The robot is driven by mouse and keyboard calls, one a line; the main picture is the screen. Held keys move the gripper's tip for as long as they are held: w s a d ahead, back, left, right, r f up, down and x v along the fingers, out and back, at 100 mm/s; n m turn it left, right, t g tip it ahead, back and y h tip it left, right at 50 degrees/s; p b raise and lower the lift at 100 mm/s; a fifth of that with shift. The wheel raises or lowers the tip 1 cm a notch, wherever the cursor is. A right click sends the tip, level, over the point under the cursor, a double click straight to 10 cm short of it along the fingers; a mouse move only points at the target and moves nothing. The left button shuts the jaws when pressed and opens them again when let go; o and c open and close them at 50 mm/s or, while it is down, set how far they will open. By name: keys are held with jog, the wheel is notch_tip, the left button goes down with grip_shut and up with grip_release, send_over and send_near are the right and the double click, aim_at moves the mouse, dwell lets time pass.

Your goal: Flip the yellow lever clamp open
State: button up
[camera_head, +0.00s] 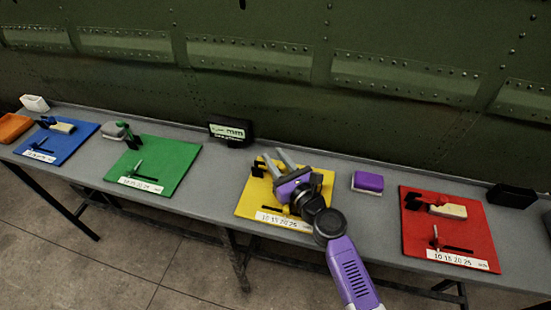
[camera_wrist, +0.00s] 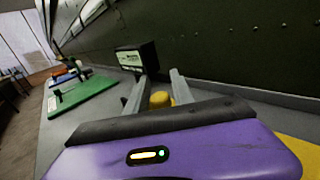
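The yellow board (camera_head: 247,205) lies on the grey table with a numbered scale strip along its front edge. A clamp with a black part (camera_head: 258,169) stands near the board's back left; my gripper hides much of it. My gripper (camera_head: 275,155) is over the back of the board, with its two grey fingers spread apart. In the wrist view, my gripper (camera_wrist: 155,82) shows open, and a rounded yellow piece (camera_wrist: 160,99), likely the clamp's lever end, shows between the fingers. I cannot tell whether the fingers touch it.
A green board (camera_head: 175,165) and a blue board (camera_head: 65,140) lie to the left, a red board (camera_head: 470,235) to the right. A purple block (camera_head: 368,181) sits right of the yellow board. A black box (camera_head: 231,132) stands behind, near the green riveted wall (camera_head: 280,100).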

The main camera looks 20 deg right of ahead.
grip_shut()
dwell(1.4)
